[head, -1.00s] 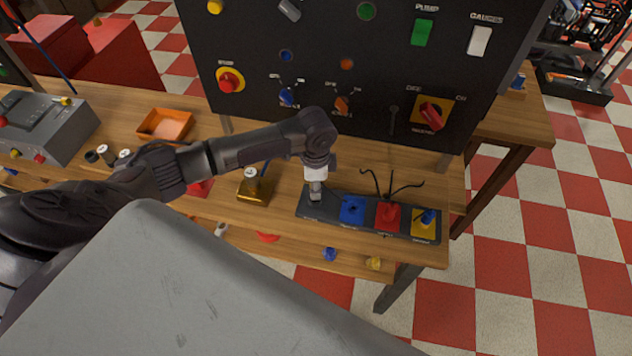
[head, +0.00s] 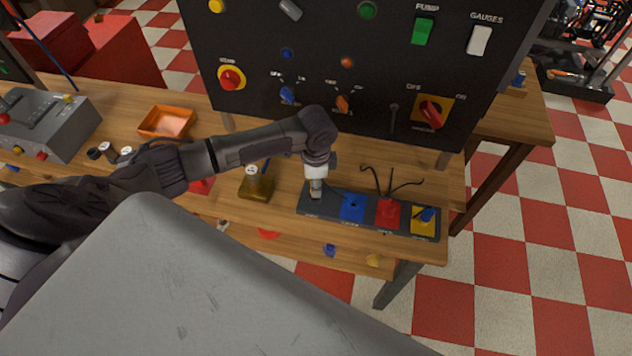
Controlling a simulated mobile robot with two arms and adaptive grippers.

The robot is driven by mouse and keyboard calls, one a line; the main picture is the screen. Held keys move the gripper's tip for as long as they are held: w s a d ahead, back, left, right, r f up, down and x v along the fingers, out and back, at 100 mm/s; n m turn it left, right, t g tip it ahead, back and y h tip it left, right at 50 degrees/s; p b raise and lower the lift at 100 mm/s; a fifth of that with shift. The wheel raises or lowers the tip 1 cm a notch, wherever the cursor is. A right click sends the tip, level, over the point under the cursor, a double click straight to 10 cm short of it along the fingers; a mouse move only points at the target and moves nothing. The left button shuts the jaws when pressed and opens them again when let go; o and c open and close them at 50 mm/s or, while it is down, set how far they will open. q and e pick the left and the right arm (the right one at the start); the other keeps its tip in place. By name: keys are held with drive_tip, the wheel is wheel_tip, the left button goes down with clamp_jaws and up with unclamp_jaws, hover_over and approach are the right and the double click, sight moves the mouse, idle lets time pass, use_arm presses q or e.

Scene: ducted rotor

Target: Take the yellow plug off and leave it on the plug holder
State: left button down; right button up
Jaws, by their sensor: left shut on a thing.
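My left gripper (head: 316,188) points straight down at the left end of a dark strip (head: 322,212) on the bench. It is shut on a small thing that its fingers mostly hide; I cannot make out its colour. Along the strip stand a blue block (head: 352,208), a red block (head: 388,214) and a yellow block (head: 422,223), the last with a blue piece on top. I cannot tell for certain which piece is the yellow plug or which is its holder. My right gripper is out of view.
A black control panel (head: 380,70) with knobs and switches stands behind the strip. A brass-coloured block (head: 257,186) and an orange tray (head: 167,122) are to the left. Bare wood (head: 436,178) shows right of the cables. A grey console (head: 45,122) stands far left.

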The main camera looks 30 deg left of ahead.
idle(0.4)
use_arm(q)
drive_tip(key=shift+p, duration=0.4)
drive_tip(key=shift+f+b, duration=0.65)
drive_tip(key=shift+f, duration=0.55)
drive_tip(key=c, duration=0.8)
unclamp_jaws()
drive_tip(key=shift+c, duration=0.2)
drive_tip(key=shift+r, duration=0.15)
wheel_tip(320, 180, up, 12)
drive_tip(key=shift+f, duration=0.1)
